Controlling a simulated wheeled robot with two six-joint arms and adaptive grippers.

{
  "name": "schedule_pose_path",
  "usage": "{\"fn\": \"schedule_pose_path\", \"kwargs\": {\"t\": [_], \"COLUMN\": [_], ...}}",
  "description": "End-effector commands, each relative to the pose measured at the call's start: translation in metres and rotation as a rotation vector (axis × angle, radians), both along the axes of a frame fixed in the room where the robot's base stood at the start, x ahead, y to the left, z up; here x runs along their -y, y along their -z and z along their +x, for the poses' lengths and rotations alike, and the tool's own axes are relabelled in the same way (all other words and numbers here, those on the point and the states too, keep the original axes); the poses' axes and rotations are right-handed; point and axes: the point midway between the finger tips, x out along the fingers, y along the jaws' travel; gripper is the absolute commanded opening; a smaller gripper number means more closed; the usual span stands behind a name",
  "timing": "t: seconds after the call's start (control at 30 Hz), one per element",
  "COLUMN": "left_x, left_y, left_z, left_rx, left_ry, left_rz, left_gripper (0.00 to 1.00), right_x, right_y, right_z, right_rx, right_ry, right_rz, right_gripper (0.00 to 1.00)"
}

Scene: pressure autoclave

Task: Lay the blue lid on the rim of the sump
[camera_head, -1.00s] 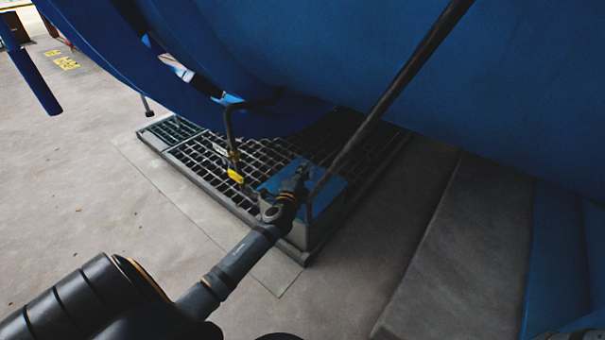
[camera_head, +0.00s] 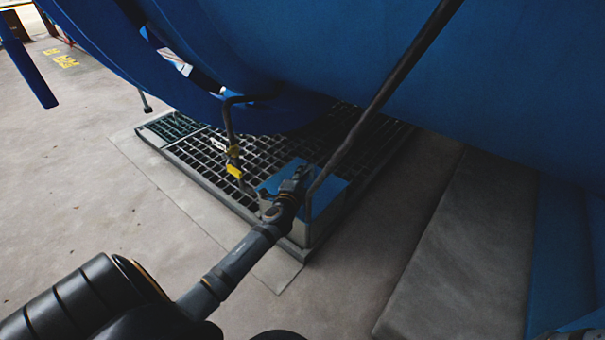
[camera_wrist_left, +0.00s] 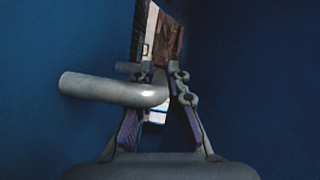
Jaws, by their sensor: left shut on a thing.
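The blue lid (camera_head: 328,187) shows on both sides of my left gripper (camera_head: 298,181) in the head view, over the grey box-like sump (camera_head: 297,235). I cannot tell whether the lid touches the sump's rim all round or is slightly above it. My left gripper is shut on the lid's handle. In the left wrist view its fingers (camera_wrist_left: 160,90) close around a grey bent bar, the handle (camera_wrist_left: 110,90), with blue surfaces on either side. The gripper and forearm hide part of the lid.
The sump stands on a floor grating (camera_head: 200,155). A pipe with yellow valve handles (camera_head: 234,171) rises to its left. A dark slanted pipe (camera_head: 385,92) passes close to the gripper's right. The large blue vessel (camera_head: 400,70) hangs overhead. Bare concrete floor (camera_head: 100,200) lies left.

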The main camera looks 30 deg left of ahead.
Motion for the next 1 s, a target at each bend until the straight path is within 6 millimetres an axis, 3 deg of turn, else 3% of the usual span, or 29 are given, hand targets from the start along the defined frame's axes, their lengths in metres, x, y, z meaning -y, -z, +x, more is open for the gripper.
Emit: {"fn": "schedule_pose_path", "kwargs": {"t": [0.37, 0.4, 0.57, 0.87, 1.0], "left_x": [0.001, 0.001, 0.000, 0.000, 0.004], "left_y": [0.006, 0.005, 0.006, 0.010, 0.010], "left_z": [0.001, 0.001, 0.001, -0.002, -0.016], "left_rx": [0.005, 0.005, 0.004, -0.004, -0.005], "left_ry": [0.002, 0.002, 0.001, -0.001, 0.000], "left_rz": [0.001, 0.001, 0.001, -0.001, 0.000], "left_gripper": [0.00, 0.18, 0.40, 0.41, 0.41], "right_x": [0.000, 0.000, 0.000, -0.001, 0.000], "right_y": [0.009, 0.008, 0.007, 0.008, 0.008], "right_z": [0.000, 0.000, 0.001, 0.001, 0.001], "right_rx": [0.000, -0.001, -0.001, -0.003, -0.003], "right_ry": [0.000, 0.000, 0.000, 0.003, 0.002], "right_rz": [0.000, 0.000, 0.000, -0.003, -0.003], "right_gripper": [0.45, 0.45, 0.45, 0.45, 0.45]}}
